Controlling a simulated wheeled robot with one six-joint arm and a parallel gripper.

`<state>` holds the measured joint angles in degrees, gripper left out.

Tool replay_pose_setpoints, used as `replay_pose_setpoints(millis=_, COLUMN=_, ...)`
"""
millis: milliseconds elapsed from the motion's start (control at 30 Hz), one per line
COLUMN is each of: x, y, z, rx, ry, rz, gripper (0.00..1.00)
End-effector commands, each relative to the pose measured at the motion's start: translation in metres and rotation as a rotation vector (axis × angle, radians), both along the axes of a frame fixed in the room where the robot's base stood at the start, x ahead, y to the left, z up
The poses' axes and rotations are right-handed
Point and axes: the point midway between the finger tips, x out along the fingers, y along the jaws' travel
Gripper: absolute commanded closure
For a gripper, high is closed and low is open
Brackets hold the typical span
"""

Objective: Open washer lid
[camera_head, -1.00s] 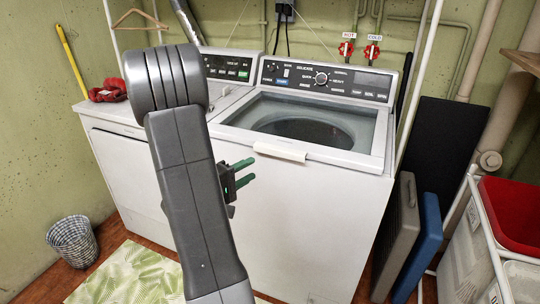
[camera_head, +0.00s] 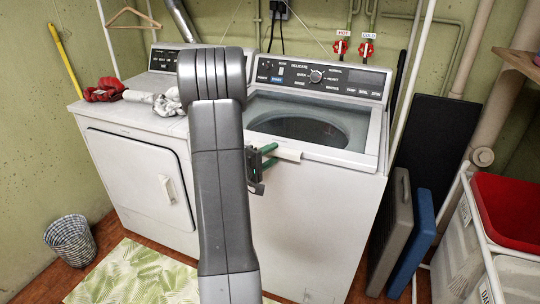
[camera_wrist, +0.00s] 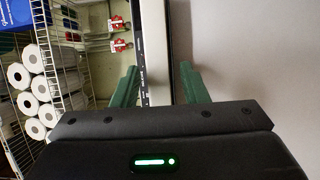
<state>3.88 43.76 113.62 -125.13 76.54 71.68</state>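The white washer (camera_head: 318,205) stands right of the dryer. Its lid (camera_head: 350,125) is down, with a see-through window over the dark drum. A pale handle (camera_head: 289,154) sticks out at the lid's front edge. My gripper (camera_head: 273,154) is at the left end of this handle, its green fingers pointing right, one above the other. In the wrist view my gripper (camera_wrist: 159,70) has its fingers apart, with a white edge of the washer (camera_wrist: 153,40) seen between them. I cannot tell whether they touch the handle. My arm hides the washer's left side.
A white dryer (camera_head: 135,165) with red and white cloths (camera_head: 105,88) on top stands at the left. A wire basket (camera_head: 70,240) is on the floor. Grey and blue panels (camera_head: 412,240) and a cart with a red bin (camera_head: 510,210) stand at the right.

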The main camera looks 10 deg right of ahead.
Motion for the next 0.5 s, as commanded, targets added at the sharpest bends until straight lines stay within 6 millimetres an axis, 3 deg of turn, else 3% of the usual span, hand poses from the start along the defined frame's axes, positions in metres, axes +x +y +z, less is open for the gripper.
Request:
replay_pose_setpoints(millis=133, x=-0.0001, y=0.0003, z=-0.0002, rx=0.0, ry=0.0, rz=0.0, gripper=0.62)
replay_pose_setpoints(millis=333, x=-0.0002, y=0.0005, z=-0.0007, rx=0.0, ry=0.001, rz=0.001, gripper=1.0)
replay_pose_setpoints(millis=500, x=-0.0005, y=0.0005, z=-0.0011, rx=0.002, ry=0.004, rz=0.001, gripper=1.0)
